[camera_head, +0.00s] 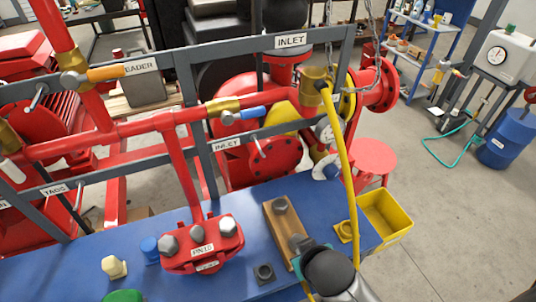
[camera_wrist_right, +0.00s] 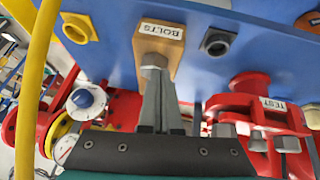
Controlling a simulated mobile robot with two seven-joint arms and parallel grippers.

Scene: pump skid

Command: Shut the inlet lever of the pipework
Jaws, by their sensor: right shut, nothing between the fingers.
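A lever with a blue handle (camera_head: 252,112) sits on a brass valve (camera_head: 222,105) in the red pipework, just above a lower INLET label (camera_head: 227,144). The handle points right, roughly along the pipe. A second INLET label (camera_head: 291,41) is on the upper grey rail. My right gripper (camera_head: 303,245) is low over the blue bench, by the wooden bolt block (camera_head: 283,226), well below and right of the lever. In the right wrist view its fingers (camera_wrist_right: 157,88) are shut and empty, their tips close to the bolt; contact is unclear. My left gripper is out of view.
A yellow hose (camera_head: 344,165) hangs in front of the frame's right end. An orange-handled lever (camera_head: 106,73) is at upper left. A red bolted block (camera_head: 203,243) stands on the bench (camera_head: 235,198). A yellow bin (camera_head: 386,213) hangs at its right end. Grey rails cross before the pipes.

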